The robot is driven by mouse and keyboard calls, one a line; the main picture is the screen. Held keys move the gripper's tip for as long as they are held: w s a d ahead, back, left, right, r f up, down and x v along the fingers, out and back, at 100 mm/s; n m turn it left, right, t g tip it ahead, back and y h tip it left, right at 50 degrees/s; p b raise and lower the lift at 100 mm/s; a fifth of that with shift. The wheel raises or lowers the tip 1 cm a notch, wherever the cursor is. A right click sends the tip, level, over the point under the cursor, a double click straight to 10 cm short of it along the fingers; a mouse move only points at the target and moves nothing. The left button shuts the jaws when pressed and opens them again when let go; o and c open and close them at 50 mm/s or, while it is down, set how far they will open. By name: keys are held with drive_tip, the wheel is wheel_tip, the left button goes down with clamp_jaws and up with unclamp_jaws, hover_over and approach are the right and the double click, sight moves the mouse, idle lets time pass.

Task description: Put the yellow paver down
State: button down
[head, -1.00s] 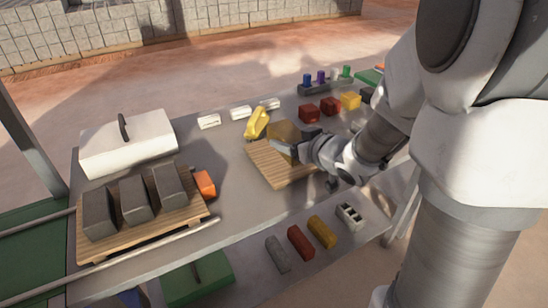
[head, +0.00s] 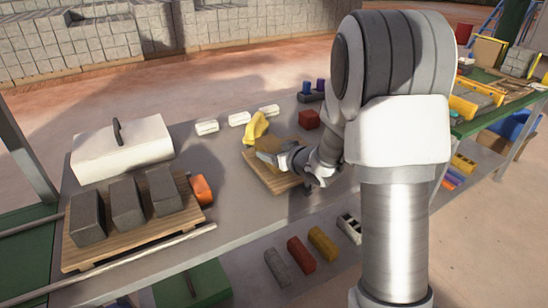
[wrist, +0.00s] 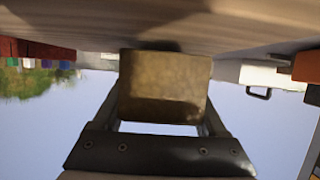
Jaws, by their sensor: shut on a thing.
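The yellow paver (head: 268,147) is a dull ochre block. My gripper (head: 277,156) is shut on it and holds it over the small wooden board (head: 262,181) at the middle of the table. In the wrist view the paver (wrist: 163,88) sits between both fingers, close to the pale surface at the top of the picture. I cannot tell whether it touches the board. My gripper and arm hide part of the board's right side.
A bright yellow object (head: 256,127) stands just behind the board. White blocks (head: 239,118) lie farther back. To the left are a pallet of dark blocks (head: 126,202), an orange item (head: 201,188) and a white handled box (head: 121,150). My arm hides the table's right part.

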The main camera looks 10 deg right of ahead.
drive_tip(key=shift+f, duration=0.15)
drive_tip(key=shift+f, duration=0.15)
unclamp_jaws()
drive_tip(key=shift+f, duration=0.1)
